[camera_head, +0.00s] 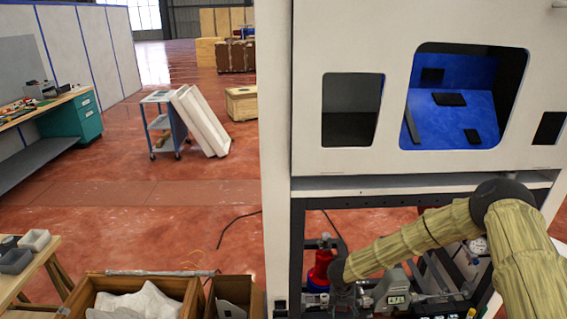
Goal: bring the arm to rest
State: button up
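My arm (420,238), in a tan sleeve with dark joints, reaches in from the right side of the head view. It bends at a dark elbow and runs down to the left, in front of the lower opening of a white cabinet (400,165). My gripper (343,292) is low in the picture by the dark end of the arm, among cluttered grey and black parts. Its fingers cannot be made out, so I cannot tell whether it holds anything. A red cylindrical part (321,268) stands just left of the arm's end.
The cabinet's upper part has a blue-lined window (455,115). Wooden crates (140,290) stand at the bottom left, beside a wooden table (35,275) with grey bins. A workbench (50,120) and a cart (160,125) stand farther back. The red floor between them is mostly clear.

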jog(key=s+a+f+n+t+b, duration=0.15)
jog(key=s+f+n, duration=0.25)
jog(key=s+n, duration=0.55)
jog(key=s+f+n+b, duration=0.2)
jog(key=s+f+n, duration=0.1)
jog(key=s+n, duration=0.65)
jog(key=s+d+r+n+g+y+b, duration=0.1)
jog(key=s+n, duration=0.8)
jog(key=s, duration=0.2)
jog(key=s+d+r+n+g+y+b, duration=0.1)
jog(key=s+d+r+n, duration=0.1)
jog(key=s+n, duration=0.8)
jog(key=shift+s, duration=1.25)
jog(key=shift+r, duration=0.1)
